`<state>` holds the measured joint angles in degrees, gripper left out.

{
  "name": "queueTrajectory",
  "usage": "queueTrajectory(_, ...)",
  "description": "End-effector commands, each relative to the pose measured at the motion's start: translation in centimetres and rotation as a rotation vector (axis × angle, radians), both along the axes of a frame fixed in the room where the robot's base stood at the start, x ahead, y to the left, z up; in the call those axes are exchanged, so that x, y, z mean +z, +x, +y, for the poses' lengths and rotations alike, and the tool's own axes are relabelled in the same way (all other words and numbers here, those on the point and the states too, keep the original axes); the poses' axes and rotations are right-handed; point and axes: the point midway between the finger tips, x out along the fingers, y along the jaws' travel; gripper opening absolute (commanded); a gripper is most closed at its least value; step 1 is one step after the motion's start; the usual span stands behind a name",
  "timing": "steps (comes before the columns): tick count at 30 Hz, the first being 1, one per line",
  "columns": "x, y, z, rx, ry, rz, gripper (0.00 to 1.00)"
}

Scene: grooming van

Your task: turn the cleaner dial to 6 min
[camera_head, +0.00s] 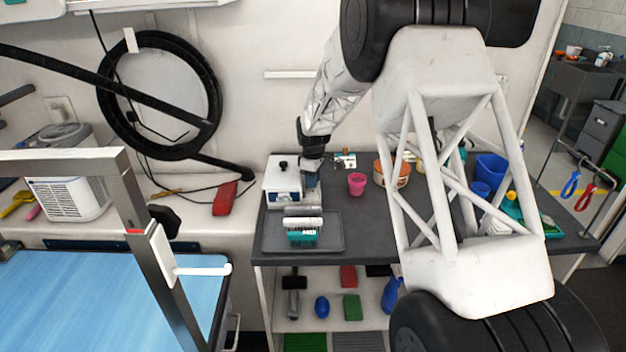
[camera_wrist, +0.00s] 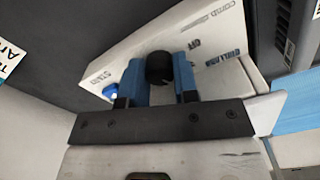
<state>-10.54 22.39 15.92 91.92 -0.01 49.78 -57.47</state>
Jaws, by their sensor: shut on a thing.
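The cleaner is a small white box (camera_head: 279,183) on the grey table in the head view, with a black knob on top. In the wrist view its white panel (camera_wrist: 205,48) fills the upper middle, with printed lettering that is hard to read. The black round dial (camera_wrist: 159,68) sits on this panel. My gripper (camera_wrist: 160,78) has its two blue fingers shut on the dial, one on each side. A blue button (camera_wrist: 109,91) is left of the fingers. The dial's setting cannot be read.
A grey tray (camera_head: 333,240) with combs or brushes lies in front of the cleaner. A pink cup (camera_head: 357,183) and an orange tub (camera_head: 392,174) stand to the right. My arm crosses above the table's right part. A red object (camera_head: 225,198) lies to the left.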

Motion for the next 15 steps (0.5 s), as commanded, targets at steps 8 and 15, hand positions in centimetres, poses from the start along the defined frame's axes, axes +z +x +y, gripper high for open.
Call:
queueTrajectory(8,0.02,0.01,0.0,-0.212,0.0,0.0,0.04)
queueTrajectory(15,0.06,0.0,0.0,-0.438,0.001,-0.001,0.04)
